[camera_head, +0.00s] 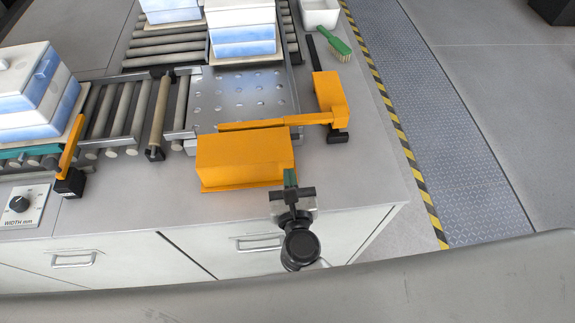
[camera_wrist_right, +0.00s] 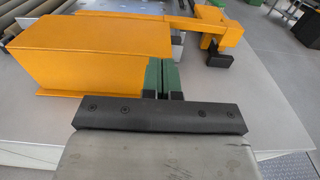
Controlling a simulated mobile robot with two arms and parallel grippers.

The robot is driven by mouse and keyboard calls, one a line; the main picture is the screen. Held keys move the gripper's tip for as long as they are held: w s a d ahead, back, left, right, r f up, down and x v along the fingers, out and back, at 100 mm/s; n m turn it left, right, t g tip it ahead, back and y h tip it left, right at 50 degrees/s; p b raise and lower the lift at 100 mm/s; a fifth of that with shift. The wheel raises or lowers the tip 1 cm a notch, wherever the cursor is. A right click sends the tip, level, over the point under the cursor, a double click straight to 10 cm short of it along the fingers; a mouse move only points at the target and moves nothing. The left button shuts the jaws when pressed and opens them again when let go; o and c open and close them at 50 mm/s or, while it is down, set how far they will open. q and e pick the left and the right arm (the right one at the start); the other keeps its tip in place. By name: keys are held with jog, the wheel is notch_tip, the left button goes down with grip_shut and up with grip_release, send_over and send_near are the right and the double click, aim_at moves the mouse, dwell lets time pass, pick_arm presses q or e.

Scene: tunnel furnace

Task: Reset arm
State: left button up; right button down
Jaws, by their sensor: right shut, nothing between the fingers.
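My right gripper (camera_head: 290,180) is shut and empty. Its green fingers are together at the right end of an orange box-shaped housing (camera_head: 240,160); I cannot tell whether they touch it. In the right wrist view the shut fingers (camera_wrist_right: 165,78) show just right of the same orange housing (camera_wrist_right: 100,55). My right arm reaches in over the front edge of the grey worktop (camera_head: 375,175). My left gripper is not in view.
An orange arm-like stop (camera_head: 330,95) stands right of the perforated metal plate (camera_head: 245,95). Roller conveyors carry white-and-blue boxes (camera_head: 35,90) at left and back. A green brush (camera_head: 335,45) and white bin (camera_head: 320,12) lie at back right. The right worktop is clear.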

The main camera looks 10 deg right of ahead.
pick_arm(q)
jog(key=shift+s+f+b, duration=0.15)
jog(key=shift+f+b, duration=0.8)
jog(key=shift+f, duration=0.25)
pick_arm(e)
jog(key=s, duration=0.7)
jog(key=shift+r, duration=0.15)
jog(key=s+d+f+n+g+y, duration=0.1)
jog(key=s+f+n+g+y, duration=0.15)
jog(key=f+n, duration=1)
jog(key=s+d+f+n+g+y, duration=0.1)
jog(key=s+f+n+g+y, duration=0.15)
jog(key=f+n, duration=0.95)
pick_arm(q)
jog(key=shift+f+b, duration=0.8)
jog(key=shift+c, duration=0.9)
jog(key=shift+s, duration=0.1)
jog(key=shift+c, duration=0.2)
pick_arm(e)
jog(key=s+d+f+n+g+h, duration=0.2)
jog(key=s+d+f+n+g, duration=0.3)
jog(key=s+f, duration=0.5)
jog(key=s+d+f+n+g+h, duration=0.3)
jog(key=s+d+f+n+g, duration=0.3)
jog(key=s+d+f+n, duration=0.3)
notch_tip(320, 180, down, 4)
jog(key=s+d, duration=0.2)
jog(key=shift+s+d+f, duration=0.15)
jog(key=shift+d+f, duration=0.1)
jog(key=shift+d, duration=0.15)
